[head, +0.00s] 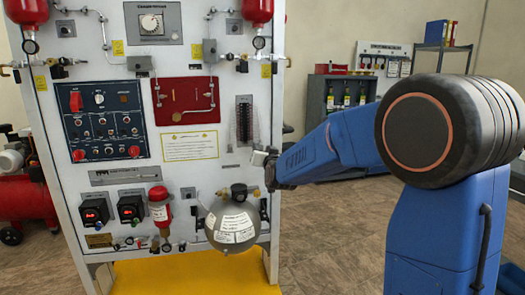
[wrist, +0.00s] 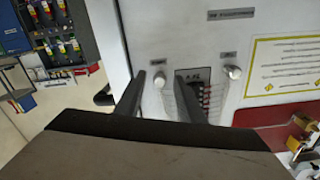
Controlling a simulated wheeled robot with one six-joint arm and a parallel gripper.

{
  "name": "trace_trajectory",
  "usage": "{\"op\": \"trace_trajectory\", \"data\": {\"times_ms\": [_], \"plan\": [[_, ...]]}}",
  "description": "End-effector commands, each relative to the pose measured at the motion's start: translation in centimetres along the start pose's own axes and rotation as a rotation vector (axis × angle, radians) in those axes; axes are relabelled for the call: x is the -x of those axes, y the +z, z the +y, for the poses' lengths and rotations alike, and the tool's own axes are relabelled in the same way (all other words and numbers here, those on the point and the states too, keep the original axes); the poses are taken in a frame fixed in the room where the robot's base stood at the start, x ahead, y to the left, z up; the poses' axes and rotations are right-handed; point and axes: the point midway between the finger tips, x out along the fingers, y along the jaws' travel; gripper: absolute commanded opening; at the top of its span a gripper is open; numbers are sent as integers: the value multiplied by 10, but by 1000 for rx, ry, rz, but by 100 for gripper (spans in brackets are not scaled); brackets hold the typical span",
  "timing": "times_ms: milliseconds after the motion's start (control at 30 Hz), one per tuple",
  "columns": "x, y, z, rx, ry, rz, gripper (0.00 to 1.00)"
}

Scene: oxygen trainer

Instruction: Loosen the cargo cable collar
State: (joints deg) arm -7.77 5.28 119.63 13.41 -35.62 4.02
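I cannot make out the cargo cable collar for certain in either view. My gripper (head: 264,158) is at the right edge of the white trainer panel (head: 215,95) in the head view, at about the height of the yellow-edged label. The right finger covers part of this gauge. The distance to the panel is unclear.
A grey round tank (head: 232,222) and a red cylinder (head: 158,208) are mounted low on the panel. A yellow base (head: 190,272) is below. A grey cabinet with bottles (head: 340,100) stands behind on the right. Open floor lies right of the panel.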

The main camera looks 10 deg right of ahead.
Motion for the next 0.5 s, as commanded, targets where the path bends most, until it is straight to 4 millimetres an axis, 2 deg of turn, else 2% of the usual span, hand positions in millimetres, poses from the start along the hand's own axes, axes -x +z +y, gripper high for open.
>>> {"op": "trace_trajectory", "data": {"times_ms": [200,333,367,500], "plan": [[0,0,0,0,0,0,35],[0,0,0,0,0,1,4],[0,0,0,0,0,1,0],[0,0,0,1,0,1,0]]}}
